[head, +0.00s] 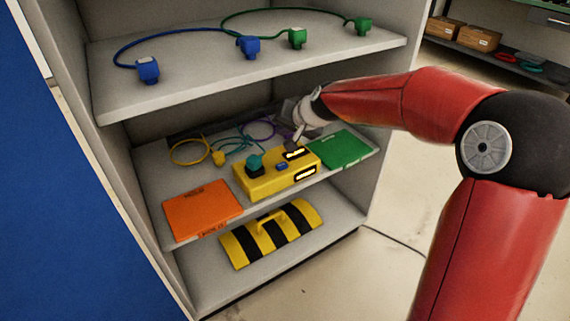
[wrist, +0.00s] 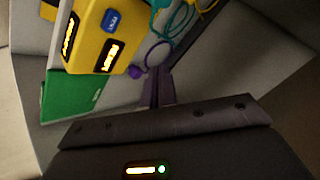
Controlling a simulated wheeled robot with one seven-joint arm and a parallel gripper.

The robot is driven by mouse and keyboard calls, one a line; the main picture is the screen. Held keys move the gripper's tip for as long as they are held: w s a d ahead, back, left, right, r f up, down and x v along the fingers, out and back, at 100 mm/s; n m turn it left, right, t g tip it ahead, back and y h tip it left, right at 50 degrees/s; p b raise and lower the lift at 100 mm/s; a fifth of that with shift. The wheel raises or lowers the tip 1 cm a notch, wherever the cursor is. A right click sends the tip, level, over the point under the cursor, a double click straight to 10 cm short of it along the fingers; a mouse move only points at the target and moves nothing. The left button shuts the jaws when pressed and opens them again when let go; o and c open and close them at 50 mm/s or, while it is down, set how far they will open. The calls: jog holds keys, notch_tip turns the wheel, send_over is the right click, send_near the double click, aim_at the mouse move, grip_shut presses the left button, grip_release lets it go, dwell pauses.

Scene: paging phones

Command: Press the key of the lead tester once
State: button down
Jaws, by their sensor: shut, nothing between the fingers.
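The lead tester, a yellow box (head: 262,183), stands on the middle shelf between an orange and a green flat item. It has a blue key (head: 281,167) on top, two lit displays, and a teal plug (head: 254,161) at its left end. In the wrist view the tester (wrist: 88,38) is at upper left, with its blue key (wrist: 111,20) near the top edge. My gripper (head: 298,141) is just behind the tester's right end in the head view. In the wrist view its fingers (wrist: 156,88) are shut and empty, to the lower right of the tester and apart from the key.
Loose yellow, teal and purple leads (head: 258,129) lie behind the tester. The orange item (head: 202,208) and green item (head: 341,149) flank it. The upper shelf (head: 200,85) holds blue and green leads above. A striped yellow-black object (head: 258,240) is on the bottom shelf.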

jog(key=shift+f, duration=0.1)
jog(key=b, duration=0.6)
send_over(284, 169)
notch_tip(284, 169, down, 9)
jog(key=shift+r, duration=0.15)
dwell(1.8)
jog(key=shift+f+b, duration=0.4)
jog(key=shift+b, duration=0.05)
jog(key=shift+f+b, duration=0.45)
jog(key=shift+b, duration=0.05)
dwell(0.4)
jog(key=shift+r, duration=0.15)
jog(key=shift+r+p, duration=0.55)
jog(key=shift+r, duration=0.2)
